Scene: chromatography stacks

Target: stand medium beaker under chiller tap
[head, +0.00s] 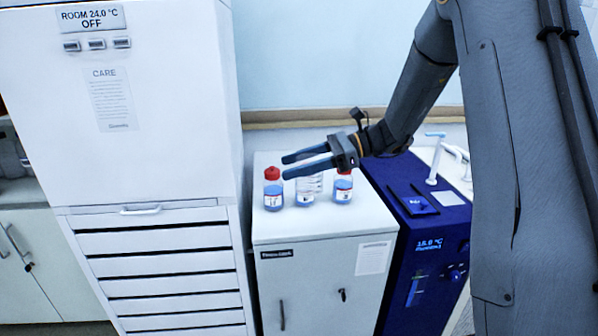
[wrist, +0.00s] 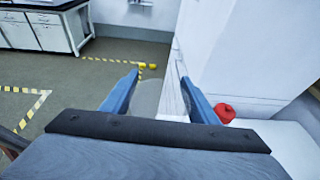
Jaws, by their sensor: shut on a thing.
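My gripper (head: 305,163) is over the white cabinet at the centre of the head view, its blue fingers pointing left. It is shut on a clear beaker (head: 309,188) with printed marks, which hangs below the fingers between two red-capped bottles. In the wrist view the beaker (wrist: 172,100) is a faint clear round shape between the fingertips (wrist: 160,95). I cannot tell whether its base touches the cabinet top. The blue chiller (head: 425,262), with a lit display, stands right of the cabinet. A pale tap (head: 433,158) rises at its right edge; I cannot tell whether it belongs to the chiller.
Red-capped bottles stand on the cabinet (head: 322,226) close to the beaker, left (head: 273,190) and right (head: 343,188). A tall white unit (head: 130,150) rises at the left. A dark flat item (head: 412,200) lies on the chiller. In the wrist view, open floor (wrist: 90,75) has yellow tape.

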